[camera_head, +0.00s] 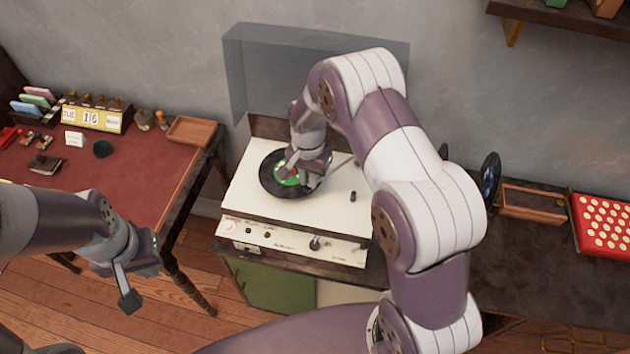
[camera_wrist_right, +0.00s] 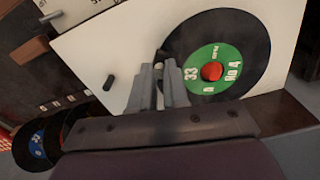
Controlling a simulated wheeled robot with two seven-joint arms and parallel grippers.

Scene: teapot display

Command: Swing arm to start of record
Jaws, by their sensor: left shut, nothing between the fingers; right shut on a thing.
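The record (camera_head: 268,188) is black with a green label and lies on the cream top of the record player (camera_head: 240,203). In the right wrist view the record (camera_wrist_right: 238,35) has a red centre. My right gripper (camera_head: 305,170) is low over the record's right part and shut on the tonearm, whose thin dark rod (camera_head: 343,164) shows behind it. In the wrist view my right fingertips (camera_wrist_right: 160,70) are at the record's edge, with a small dark bit of the tonearm (camera_wrist_right: 160,56) between them; the rest is hidden. My left gripper (camera_head: 127,297) is shut and empty, away from the player.
The player's clear lid (camera_head: 262,75) stands raised behind it. A small dark knob (camera_head: 353,196) sits on the top's right side. A red-topped desk (camera_head: 130,180) with a calendar (camera_head: 92,117) is at left. A red tray (camera_head: 603,225) of pale discs is at far right.

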